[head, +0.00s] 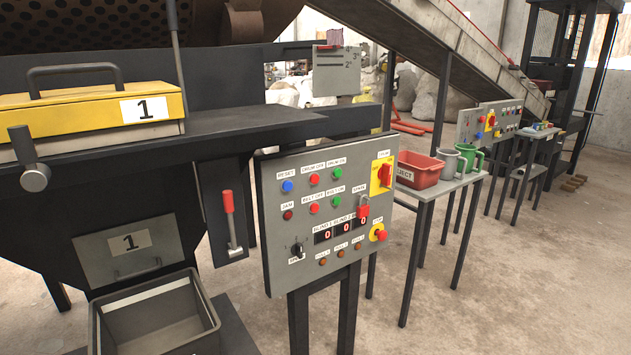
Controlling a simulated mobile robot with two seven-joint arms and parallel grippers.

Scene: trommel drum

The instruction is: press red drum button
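The red drum button (314,179) sits in the top row of a grey control panel (275,260) near the middle of the head view, under a label that reads DRUM OFF. A blue reset button (287,186) is to its left and a green DRUM ON button (338,174) to its right. A second red button (314,208), labelled BELT OFF, is right below it. Nothing covers the red drum button. Neither of my grippers is in view.
A red-handled lever (229,205) stands left of the panel. A red emergency knob (379,234) and a red rotary switch (384,175) are on its right side. A grey bin (205,335) is at lower left. A table with a red bin (419,169) stands behind right.

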